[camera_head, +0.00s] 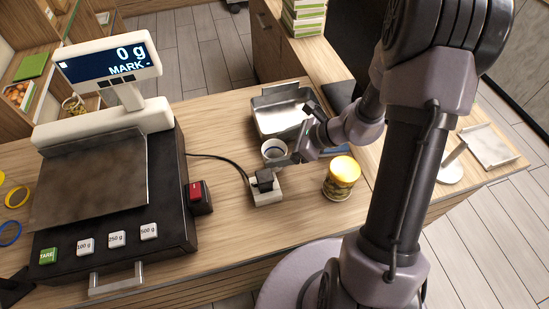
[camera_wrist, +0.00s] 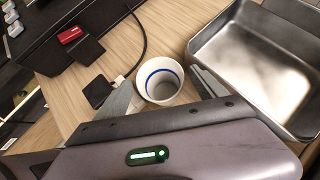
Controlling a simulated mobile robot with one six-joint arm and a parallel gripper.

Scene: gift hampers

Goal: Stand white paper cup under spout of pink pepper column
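My gripper (camera_head: 283,155) is low at the cup. In the wrist view one grey finger is on each side of the cup, with narrow gaps that suggest it is open around it. Whether a fingertip touches the cup lower down is hidden. I cannot make out a pink pepper column or its spout in either view.
A metal tray (camera_head: 264,103) stands right behind the cup. A black adapter on a white socket (camera_head: 267,197) with a cable is close in front. A yellow-lidded jar (camera_head: 342,180) stands to the right. A scale (camera_head: 88,183) reading 0 g fills the left.

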